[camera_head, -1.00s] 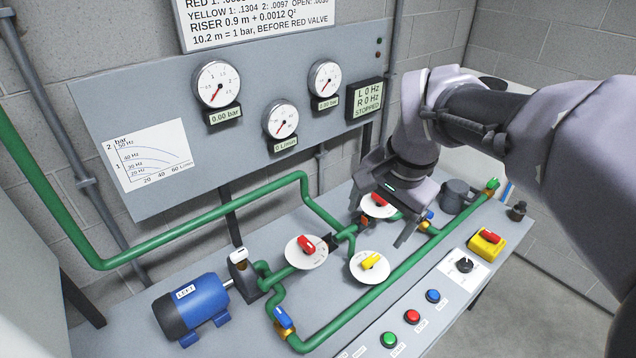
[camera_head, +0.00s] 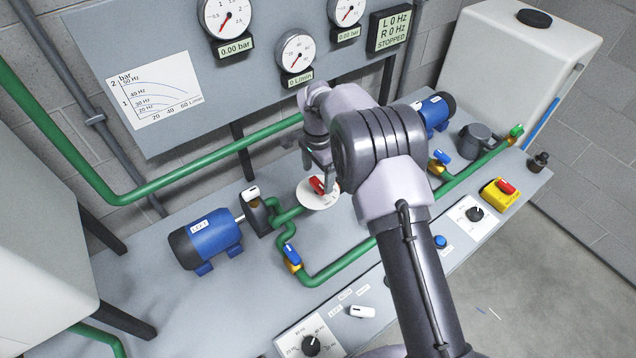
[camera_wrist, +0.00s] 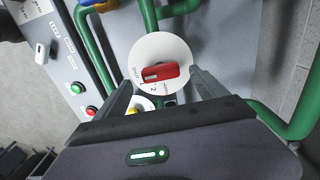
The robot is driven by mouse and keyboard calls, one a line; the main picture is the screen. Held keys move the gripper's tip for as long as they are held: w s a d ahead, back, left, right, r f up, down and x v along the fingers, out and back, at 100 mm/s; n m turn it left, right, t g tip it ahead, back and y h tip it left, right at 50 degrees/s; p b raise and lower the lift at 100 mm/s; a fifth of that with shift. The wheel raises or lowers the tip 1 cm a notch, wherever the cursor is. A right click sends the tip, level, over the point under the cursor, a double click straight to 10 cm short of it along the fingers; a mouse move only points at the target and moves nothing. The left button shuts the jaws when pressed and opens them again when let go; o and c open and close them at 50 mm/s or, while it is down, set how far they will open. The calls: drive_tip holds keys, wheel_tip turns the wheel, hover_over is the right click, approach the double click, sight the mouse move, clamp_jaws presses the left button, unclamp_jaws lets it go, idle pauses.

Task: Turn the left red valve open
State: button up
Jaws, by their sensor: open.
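The left red valve handle (camera_head: 317,186) sits on a round white disc (camera_head: 307,201) on the green pipework, right of the blue motor marked LEFT. My gripper (camera_head: 320,168) hangs over it, pointing down, with its jaws apart. In the wrist view the red handle (camera_wrist: 160,73) lies across the picture on its white disc (camera_wrist: 158,47), between and a little beyond my open fingertips (camera_wrist: 161,80). The handle's ends point roughly toward the two fingers. I see no clear contact. The other red valve is hidden behind my arm in the head view.
The blue LEFT motor (camera_head: 206,240) and a blue-handled valve (camera_head: 292,254) stand nearby. The gauge panel (camera_head: 180,60) rises behind. Knobs and buttons line the bench front.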

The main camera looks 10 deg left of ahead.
sight(318, 183)
wheel_tip(318, 183, down, 3)
drive_tip(key=shift+f, duration=0.15)
drive_tip(key=shift+c, duration=0.2)
drive_tip(key=c, duration=1.3)
